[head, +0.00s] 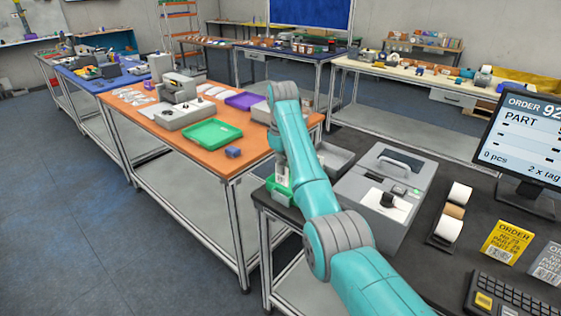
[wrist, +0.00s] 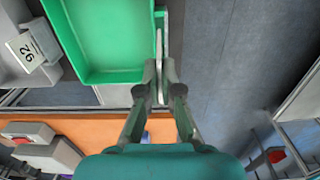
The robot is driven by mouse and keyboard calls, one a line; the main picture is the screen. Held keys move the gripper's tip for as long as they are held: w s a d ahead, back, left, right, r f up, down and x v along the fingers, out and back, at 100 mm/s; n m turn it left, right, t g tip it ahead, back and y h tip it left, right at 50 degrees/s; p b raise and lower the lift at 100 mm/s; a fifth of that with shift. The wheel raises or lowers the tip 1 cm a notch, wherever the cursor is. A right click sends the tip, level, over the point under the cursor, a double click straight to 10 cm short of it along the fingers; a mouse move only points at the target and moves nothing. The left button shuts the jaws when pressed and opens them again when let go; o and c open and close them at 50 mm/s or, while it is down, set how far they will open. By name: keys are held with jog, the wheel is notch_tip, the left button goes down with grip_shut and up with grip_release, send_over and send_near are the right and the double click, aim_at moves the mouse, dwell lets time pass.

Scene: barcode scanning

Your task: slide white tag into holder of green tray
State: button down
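The green tray (wrist: 108,45) fills the upper middle of the wrist view. In the head view a small part of its green wall (head: 271,188) shows beside my arm. My gripper (wrist: 160,72) is at the tray's right-hand wall in the wrist view, its fingers close together on the thin white tag (wrist: 160,45), seen edge-on. The tag shows as a small pale patch (head: 281,175) at my gripper in the head view. A grey strip on that wall, just beyond the fingertips, looks like the holder (wrist: 161,14). I cannot tell whether the tag is inside it.
A grey tray (wrist: 12,70) with a "92" tag (wrist: 27,50) stands beside the green one. A grey machine (head: 385,195) is to the right on the dark table. Another green tray (head: 212,135) sits on the orange table (head: 150,122). Open floor lies right in the wrist view.

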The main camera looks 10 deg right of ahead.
aim_at(282, 177)
jog(key=shift+f, duration=2.3)
jog(key=c, duration=1.2)
grip_release()
jog(key=shift+c, duration=0.2)
